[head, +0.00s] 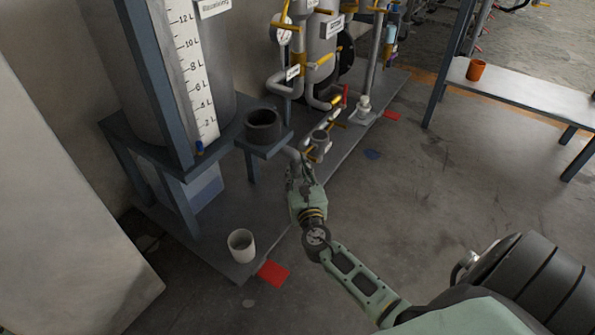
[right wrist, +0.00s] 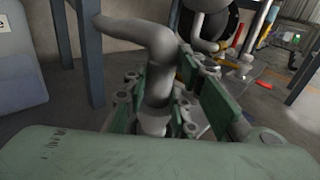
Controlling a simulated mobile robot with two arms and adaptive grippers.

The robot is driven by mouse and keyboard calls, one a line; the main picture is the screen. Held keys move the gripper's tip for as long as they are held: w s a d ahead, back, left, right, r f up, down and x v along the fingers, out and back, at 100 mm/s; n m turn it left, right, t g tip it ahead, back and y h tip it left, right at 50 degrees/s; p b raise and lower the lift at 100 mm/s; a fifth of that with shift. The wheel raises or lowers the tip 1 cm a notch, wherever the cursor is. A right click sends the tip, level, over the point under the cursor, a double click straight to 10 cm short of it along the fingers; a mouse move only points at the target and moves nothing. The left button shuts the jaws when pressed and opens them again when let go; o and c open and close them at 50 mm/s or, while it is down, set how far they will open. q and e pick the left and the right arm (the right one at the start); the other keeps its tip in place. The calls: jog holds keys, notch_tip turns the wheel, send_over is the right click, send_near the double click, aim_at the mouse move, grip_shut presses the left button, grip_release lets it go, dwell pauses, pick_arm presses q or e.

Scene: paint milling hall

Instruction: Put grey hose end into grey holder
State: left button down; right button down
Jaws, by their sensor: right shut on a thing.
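A grey hose (head: 291,152) runs down from the pipework to my right gripper (head: 302,178). In the right wrist view the hose (right wrist: 152,45) bends downward and its end part stands between the fingers of the right gripper (right wrist: 155,118), which is shut on it. The very tip is hidden. A pale grey open-topped cup (head: 241,246), which looks like the grey holder, stands upright on the platform, to the left of and below the gripper in the head view and apart from it. My left gripper is not in view.
A dark cup (head: 263,127) sits on a blue bracket near the scaled tank (head: 228,60). Pipes and valves (head: 322,140) stand close behind my right gripper. An orange cup (head: 476,69) is on a bench (head: 527,88). The floor (head: 400,190) between is mostly clear.

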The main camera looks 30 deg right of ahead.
jog(key=shift+f+b, duration=0.2)
jog(key=shift+b, duration=0.1)
jog(key=shift+a+f, duration=0.1)
jog(key=shift+a, duration=0.1)
jog(key=c, duration=1.8)
grip_release()
jog(key=shift+c, duration=0.2)
jog(key=shift+o, duration=0.4)
jog(key=shift+f, duration=0.1)
jog(key=o, duration=0.5)
